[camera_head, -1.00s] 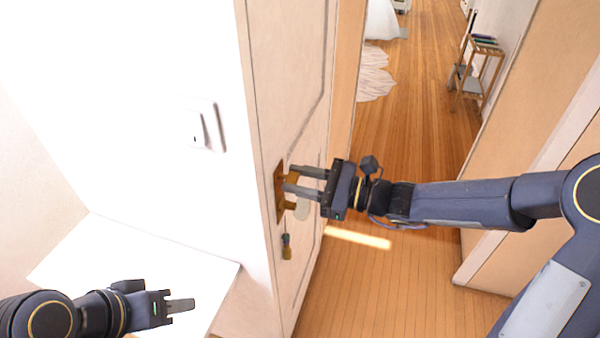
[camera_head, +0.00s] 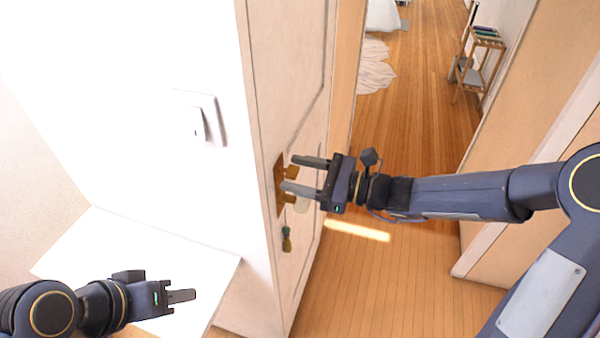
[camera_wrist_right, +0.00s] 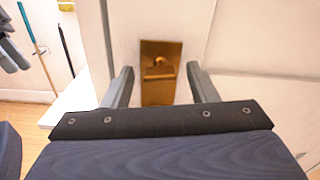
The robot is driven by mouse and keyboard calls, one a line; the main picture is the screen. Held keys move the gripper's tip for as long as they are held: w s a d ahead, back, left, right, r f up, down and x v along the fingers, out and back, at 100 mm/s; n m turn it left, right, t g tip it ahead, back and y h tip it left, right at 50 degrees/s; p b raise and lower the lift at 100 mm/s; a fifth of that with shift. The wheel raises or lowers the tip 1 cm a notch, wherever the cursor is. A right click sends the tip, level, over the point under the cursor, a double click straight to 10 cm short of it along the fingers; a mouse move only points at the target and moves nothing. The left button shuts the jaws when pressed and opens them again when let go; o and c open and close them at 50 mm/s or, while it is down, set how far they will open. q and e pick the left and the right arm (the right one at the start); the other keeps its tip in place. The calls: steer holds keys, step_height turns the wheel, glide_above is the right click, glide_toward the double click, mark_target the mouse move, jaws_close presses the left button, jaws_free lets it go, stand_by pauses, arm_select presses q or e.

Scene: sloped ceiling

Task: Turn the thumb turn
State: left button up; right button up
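The thumb turn (camera_wrist_right: 159,70) is a small brass knob on a brass plate (camera_wrist_right: 160,92) on the door's face. In the right wrist view it sits between my two spread fingers. In the head view the plate (camera_head: 280,192) is partly hidden by my right gripper (camera_head: 299,174). That gripper is open, one finger above the other, with its tips close to the plate. I cannot tell whether they touch anything. My left gripper (camera_head: 181,296) looks shut and empty at lower left.
A small brass and dark lock piece (camera_head: 286,239) sits below the handle on the door (camera_head: 265,110). A white switch (camera_head: 203,117) is on the wall at left, above a white surface (camera_head: 190,262). Wooden floor (camera_head: 410,130) lies open to the right.

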steer(key=v, duration=0.8)
steer(key=shift+b, duration=0.3)
steer(key=s+d+n+g+h, duration=0.25)
steer(key=s+n+h, duration=0.25)
steer(key=s+n, duration=0.6)
steer(key=s+d+f+n+t+h, duration=0.2)
steer(key=s+d+f+n+h, duration=0.2)
steer(key=s+d+n+h, duration=0.3)
steer(key=s+d+h, duration=0.1)
steer(key=s+d, duration=0.2)
steer(key=shift+s, duration=0.15)
steer(key=shift+d+t, duration=0.15)
steer(key=shift+t, duration=0.1)
